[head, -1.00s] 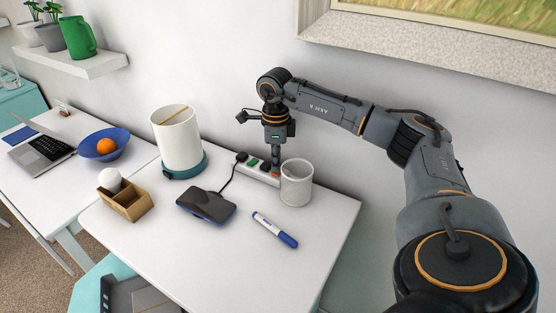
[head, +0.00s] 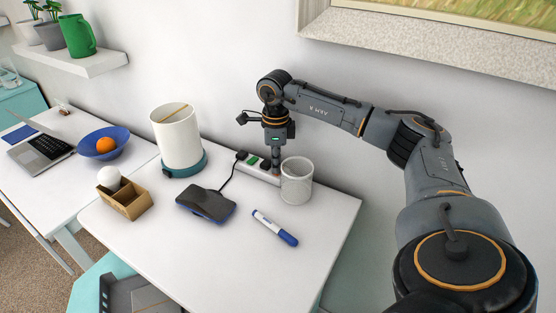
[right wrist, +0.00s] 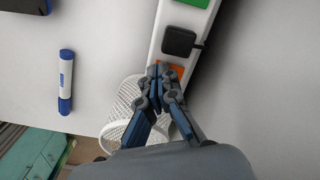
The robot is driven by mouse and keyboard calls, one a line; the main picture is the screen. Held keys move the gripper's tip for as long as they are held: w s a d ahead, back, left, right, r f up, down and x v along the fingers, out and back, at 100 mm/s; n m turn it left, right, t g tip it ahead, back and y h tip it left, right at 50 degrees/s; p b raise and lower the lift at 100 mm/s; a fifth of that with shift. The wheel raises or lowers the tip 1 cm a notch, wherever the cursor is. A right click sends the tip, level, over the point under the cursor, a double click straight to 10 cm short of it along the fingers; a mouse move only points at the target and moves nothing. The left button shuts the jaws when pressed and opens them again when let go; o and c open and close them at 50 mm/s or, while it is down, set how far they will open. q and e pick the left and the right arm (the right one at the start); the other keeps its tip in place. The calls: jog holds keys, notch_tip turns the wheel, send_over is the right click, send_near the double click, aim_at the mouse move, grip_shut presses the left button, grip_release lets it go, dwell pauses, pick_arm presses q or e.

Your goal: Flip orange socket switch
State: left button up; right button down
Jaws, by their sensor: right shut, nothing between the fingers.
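The white power strip (head: 240,166) lies along the wall at the back of the desk. The orange socket switch (right wrist: 178,66) shows in the right wrist view, partly covered by my fingertips. My right gripper (head: 276,171) points down over the strip's right end. In the right wrist view its fingers (right wrist: 165,73) are closed together with nothing between them, at the orange switch; I cannot tell whether they touch it. A black plug (right wrist: 178,41) sits beside the orange switch, and a green switch (right wrist: 192,3) lies beyond. My left gripper is not in view.
A white mesh cup (head: 296,183) stands close to the gripper, by the strip. The front right is clear.

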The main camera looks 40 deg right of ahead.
jog(key=shift+r+p, duration=2.65)
jog(key=shift+r, duration=0.8)
